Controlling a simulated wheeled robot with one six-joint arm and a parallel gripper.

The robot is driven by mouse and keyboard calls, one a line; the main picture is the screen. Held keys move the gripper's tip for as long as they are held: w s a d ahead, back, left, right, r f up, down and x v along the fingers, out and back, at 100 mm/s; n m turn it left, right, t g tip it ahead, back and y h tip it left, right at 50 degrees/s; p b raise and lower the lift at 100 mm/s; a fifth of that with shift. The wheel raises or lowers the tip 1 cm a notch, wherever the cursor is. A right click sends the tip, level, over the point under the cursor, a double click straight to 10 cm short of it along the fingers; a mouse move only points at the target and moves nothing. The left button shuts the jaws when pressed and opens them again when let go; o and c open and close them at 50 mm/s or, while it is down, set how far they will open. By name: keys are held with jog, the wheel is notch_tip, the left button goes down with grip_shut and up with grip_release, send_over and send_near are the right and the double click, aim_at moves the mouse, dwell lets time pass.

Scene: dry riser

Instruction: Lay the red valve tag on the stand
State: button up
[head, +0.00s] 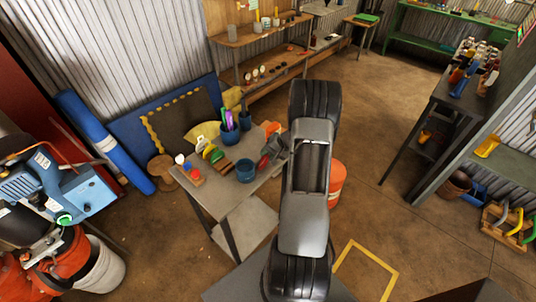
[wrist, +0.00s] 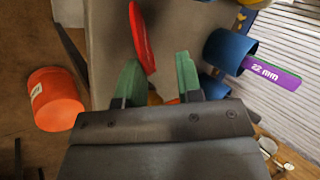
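A thin red piece, apparently the red valve tag (wrist: 140,38), shows nearly edge-on in the wrist view, just past the tip of my left-hand finger. My gripper (wrist: 159,62) has green finger pads standing apart, with a clear gap between them. The red piece does not look clamped; whether it touches a finger I cannot tell. In the head view a red patch (head: 263,162) shows beside my gripper (head: 274,153), over the right side of the grey table (head: 228,197). I cannot tell which object is the stand.
A blue cup (head: 229,135) holding a purple "22 mm" piece (wrist: 272,74) stands close to my gripper. An orange bucket (head: 337,182) stands on the floor to the right.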

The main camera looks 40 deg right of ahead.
jog(key=p+v, duration=0.2)
jog(key=v, duration=0.5)
dwell(0.7)
jog(key=shift+w, duration=0.1)
dwell(0.4)
